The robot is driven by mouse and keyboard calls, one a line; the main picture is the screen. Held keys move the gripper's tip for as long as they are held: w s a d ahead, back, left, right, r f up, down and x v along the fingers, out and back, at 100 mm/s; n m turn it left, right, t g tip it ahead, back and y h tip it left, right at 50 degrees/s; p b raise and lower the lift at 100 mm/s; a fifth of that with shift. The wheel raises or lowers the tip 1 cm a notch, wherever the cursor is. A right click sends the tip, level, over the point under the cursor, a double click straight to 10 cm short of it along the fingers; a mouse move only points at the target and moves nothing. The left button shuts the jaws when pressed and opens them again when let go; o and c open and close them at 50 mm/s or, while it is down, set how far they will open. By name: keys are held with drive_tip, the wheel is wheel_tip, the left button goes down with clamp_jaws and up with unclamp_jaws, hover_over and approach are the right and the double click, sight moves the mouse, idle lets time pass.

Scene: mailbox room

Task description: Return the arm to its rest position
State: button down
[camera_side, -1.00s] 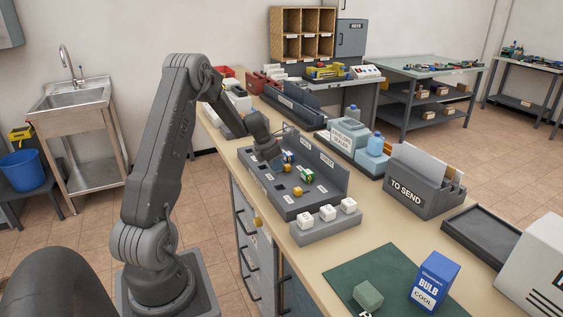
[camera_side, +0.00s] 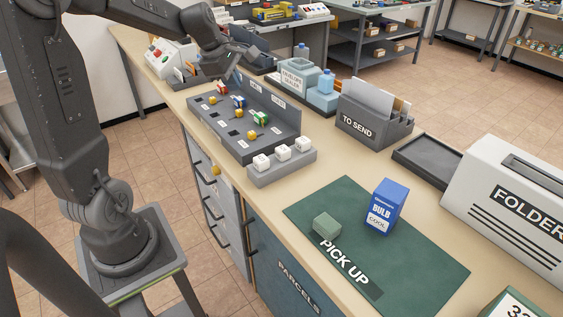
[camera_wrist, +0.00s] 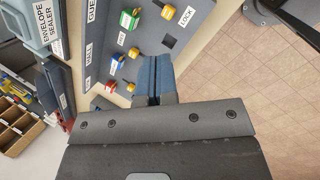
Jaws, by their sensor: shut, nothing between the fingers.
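My gripper (camera_side: 248,57) is raised above the far end of the grey key panel (camera_side: 225,125) in the side view. In the wrist view its blue-grey fingers (camera_wrist: 154,62) are pressed together with nothing between them. Beyond them the panel (camera_wrist: 150,45) shows keys with red, green, blue and yellow parts. In the side view a red-topped key (camera_side: 222,88), a blue one (camera_side: 239,102) and a green one (camera_side: 253,117) stand in the panel. My arm is bent and reaches over the bench from the left.
White cubes on a grey block (camera_side: 282,157) sit at the panel's near end. The envelope sealer (camera_side: 293,78), the TO SEND rack (camera_side: 370,125) and a folder machine (camera_side: 515,195) stand along the bench. A blue bulb box (camera_side: 386,205) and green block (camera_side: 327,225) rest on a green mat (camera_side: 425,265).

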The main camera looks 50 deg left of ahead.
drive_tip(key=s+d+r+m, duration=0.1)
drive_tip(key=s+d+m, duration=0.7)
drive_tip(key=d+m, duration=0.3)
drive_tip(key=s+d+r+m+t, duration=0.1)
drive_tip(key=s+d+m, duration=0.7)
drive_tip(key=d+m, duration=0.4)
drive_tip(key=shift+r+m, duration=0.4)
drive_tip(key=shift+m, duration=0.7)
drive_tip(key=shift+w+a, duration=0.1)
